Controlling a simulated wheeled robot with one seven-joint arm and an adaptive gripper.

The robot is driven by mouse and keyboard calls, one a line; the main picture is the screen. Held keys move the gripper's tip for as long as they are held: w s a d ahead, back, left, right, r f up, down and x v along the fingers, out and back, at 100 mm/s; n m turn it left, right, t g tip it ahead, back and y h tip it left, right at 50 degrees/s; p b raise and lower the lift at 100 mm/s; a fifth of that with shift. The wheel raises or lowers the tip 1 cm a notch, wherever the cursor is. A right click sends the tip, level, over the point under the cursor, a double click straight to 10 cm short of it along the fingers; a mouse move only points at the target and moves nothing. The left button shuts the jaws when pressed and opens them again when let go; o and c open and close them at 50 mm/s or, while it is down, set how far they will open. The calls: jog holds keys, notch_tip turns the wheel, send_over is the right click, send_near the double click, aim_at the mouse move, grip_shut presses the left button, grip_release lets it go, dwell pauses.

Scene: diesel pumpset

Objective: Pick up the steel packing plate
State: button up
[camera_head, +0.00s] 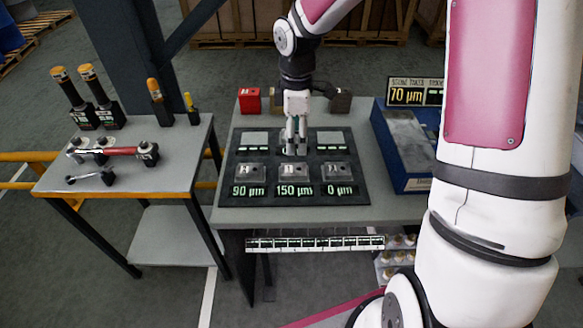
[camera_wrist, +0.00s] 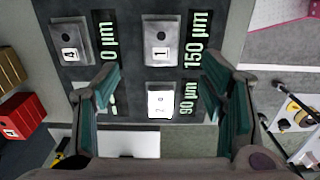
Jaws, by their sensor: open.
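Several small grey metal plates sit on a dark board (camera_head: 228,187). I cannot tell for sure which one is the steel packing plate. In the wrist view a bright plate (camera_wrist: 160,103) by the 90 µm readout lies between my fingers in the picture. A plate marked 1 (camera_wrist: 162,58) is by the 150 µm readout, and a plate marked 4 (camera_wrist: 71,55) is by a 0 µm readout. In the head view my gripper (camera_head: 295,149) points down over the board's middle and hides part of the back row. It is open and empty in the wrist view (camera_wrist: 165,95).
A red block (camera_head: 249,100) stands behind the board. A blue tray (camera_head: 404,183) is at its right, close to my arm. A side table (camera_head: 128,178) at left holds tools and orange-topped cylinders. The bench front strip (camera_head: 300,209) is clear.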

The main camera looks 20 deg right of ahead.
send_over(294, 169)
notch_tip(294, 169, down, 6)
jog(key=shift+w+d+r, duration=0.1)
jog(key=shift+d, duration=0.05)
jog(key=shift+a+f, duration=0.2)
jog(key=shift+f, duration=2.45)
grip_shut()
